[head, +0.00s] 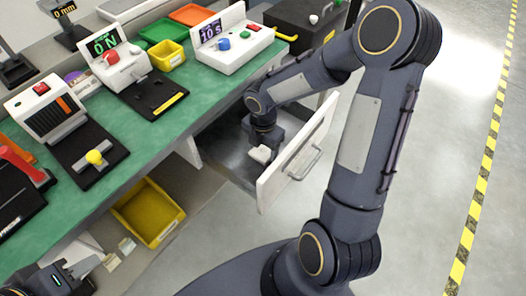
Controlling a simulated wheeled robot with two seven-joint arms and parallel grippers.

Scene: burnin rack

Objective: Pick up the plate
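An open drawer (305,160) with a white front and a metal handle sticks out from under the green bench. A small pale plate-like piece (261,153) is inside it, right at my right gripper (264,146). The gripper points down into the drawer, and its fingers are too small and dark to tell whether they are open or shut, or whether they hold the piece. My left gripper (62,281) is at the bottom left corner, partly cut off by the picture edge. Its fingers cannot be made out clearly.
The green bench top (190,108) carries several test devices, a yellow bin (167,55) and a green bin (160,27). A yellow bin (150,212) sits below the bench, near small pale pieces (127,246). Open grey floor (440,120) lies to the right.

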